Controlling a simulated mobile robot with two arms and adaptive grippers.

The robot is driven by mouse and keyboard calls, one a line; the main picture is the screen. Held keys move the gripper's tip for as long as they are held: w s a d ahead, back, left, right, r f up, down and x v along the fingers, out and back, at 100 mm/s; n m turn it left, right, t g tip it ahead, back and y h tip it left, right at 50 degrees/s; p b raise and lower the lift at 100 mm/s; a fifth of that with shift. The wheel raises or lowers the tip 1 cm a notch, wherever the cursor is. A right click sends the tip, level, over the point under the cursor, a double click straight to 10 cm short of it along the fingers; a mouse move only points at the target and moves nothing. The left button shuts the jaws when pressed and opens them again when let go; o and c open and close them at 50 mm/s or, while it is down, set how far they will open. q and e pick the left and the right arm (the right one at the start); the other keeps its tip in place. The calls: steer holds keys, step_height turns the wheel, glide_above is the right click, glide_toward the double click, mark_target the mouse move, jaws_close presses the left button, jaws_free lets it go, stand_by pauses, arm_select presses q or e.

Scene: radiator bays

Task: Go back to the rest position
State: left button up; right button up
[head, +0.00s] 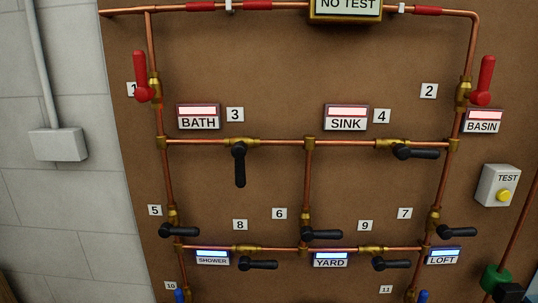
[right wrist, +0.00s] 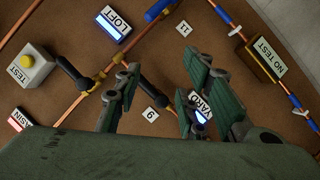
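My right gripper (right wrist: 160,92) shows in the right wrist view with its green fingers spread apart and nothing between them. It is in front of the pipe board, over the area near the YARD label (right wrist: 201,104) and number 9 plate (right wrist: 150,114). The fingers partly cover YARD. I cannot tell whether they touch anything. The right gripper is not in the head view. My left gripper shows in neither view. The brown board (head: 270,70) with copper pipes fills the head view.
Red levers 1 (head: 140,78) and 2 (head: 485,80) point up. Black lever 3 (head: 239,166) hangs down; lever 4 (head: 416,153) lies sideways. Several lower black levers lie sideways. A TEST box (head: 498,186) with a yellow button is right. A grey wall box (head: 58,145) is left.

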steer(key=s+a+f+m+g+y, duration=0.1)
steer(key=s+a+f+g+y, duration=0.15)
steer(key=s+a+f, duration=0.35)
steer(key=s+a+f+g+y, duration=0.1)
steer(key=s+a+f+g, duration=0.25)
steer(key=s, duration=0.45)
steer(key=s+a+f+m+g+y, duration=0.1)
steer(key=s+a+f+g+y, duration=0.15)
steer(key=s+f, duration=0.35)
step_height(320, 180, down, 24)
steer(key=s+g+h, duration=0.1)
steer(key=s+g, duration=0.1)
steer(key=s, duration=0.1)
steer(key=s+d+f+g, duration=0.1)
steer(key=s+d+f, duration=0.1)
steer(key=s+f, duration=1.5)
steer(key=shift+f, duration=0.25)
